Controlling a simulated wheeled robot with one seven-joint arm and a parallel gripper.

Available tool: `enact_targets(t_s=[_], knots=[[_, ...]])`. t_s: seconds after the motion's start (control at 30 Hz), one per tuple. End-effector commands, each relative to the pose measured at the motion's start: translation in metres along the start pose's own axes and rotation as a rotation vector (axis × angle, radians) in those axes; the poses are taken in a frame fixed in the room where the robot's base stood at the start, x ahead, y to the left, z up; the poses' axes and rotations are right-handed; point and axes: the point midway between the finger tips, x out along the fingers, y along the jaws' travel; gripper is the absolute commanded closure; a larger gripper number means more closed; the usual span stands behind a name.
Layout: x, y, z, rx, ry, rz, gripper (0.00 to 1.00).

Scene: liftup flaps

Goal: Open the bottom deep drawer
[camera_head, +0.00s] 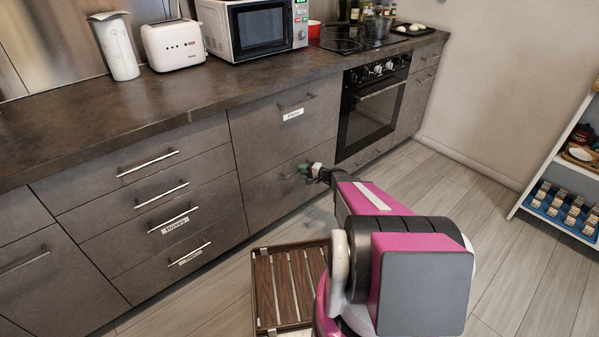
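The bottom deep drawer (272,196) is a grey-brown front under another deep drawer (280,122) with a white label, left of the oven. It looks flush with the cabinet, so closed. Its bar handle (290,174) is partly hidden by my gripper. My gripper (311,171) is at the right part of this handle, small and dark with a greenish tip. I cannot tell whether its fingers touch or enclose the handle, or whether they are open.
A stack of shallower drawers (150,205) stands to the left. The built-in oven (372,105) is just right of the deep drawers. A wooden slatted crate (264,290) is on the floor beside my arm. A white shelf (556,160) stands far right, with bare floor before it.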

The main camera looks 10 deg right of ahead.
Motion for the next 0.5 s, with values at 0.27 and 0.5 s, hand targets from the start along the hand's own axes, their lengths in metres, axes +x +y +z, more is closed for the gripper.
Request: enact_targets(t_s=[0.27,0.5], knots=[[0.020,0.000,0.000,0.000,0.000,0.001,0.63],[0.021,0.000,0.000,0.000,0.000,0.001,0.63]])
